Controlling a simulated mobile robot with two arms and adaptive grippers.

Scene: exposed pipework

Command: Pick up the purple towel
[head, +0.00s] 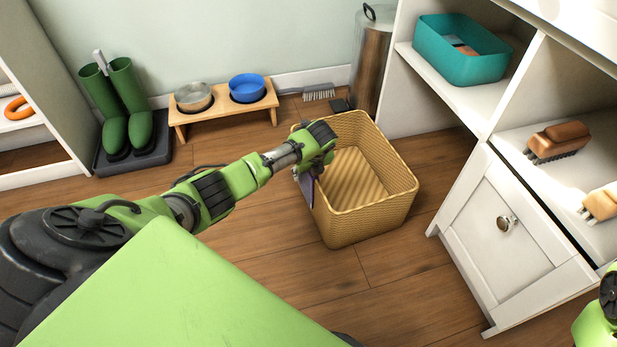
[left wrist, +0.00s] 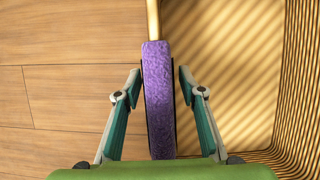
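The purple towel (left wrist: 159,100) hangs over the rim of the tan woven basket (head: 372,225). In the left wrist view it is a narrow upright strip in the middle, its top at the basket's rim. In the head view only a small part of the towel (head: 307,190) shows below my left gripper (head: 308,172). In the left wrist view, my left gripper (left wrist: 159,82) is open, with one finger on each side of the towel and a narrow gap beside it. My right gripper does not show; only a green part of my right arm is at the lower right edge.
A white cabinet (head: 520,235) with shelves, a teal bin (head: 462,60) and brushes (head: 558,142) stands at the right. Green boots (head: 125,110) and a wooden stand (head: 222,108) with bowls are along the wall. The wood floor around the basket's front is clear.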

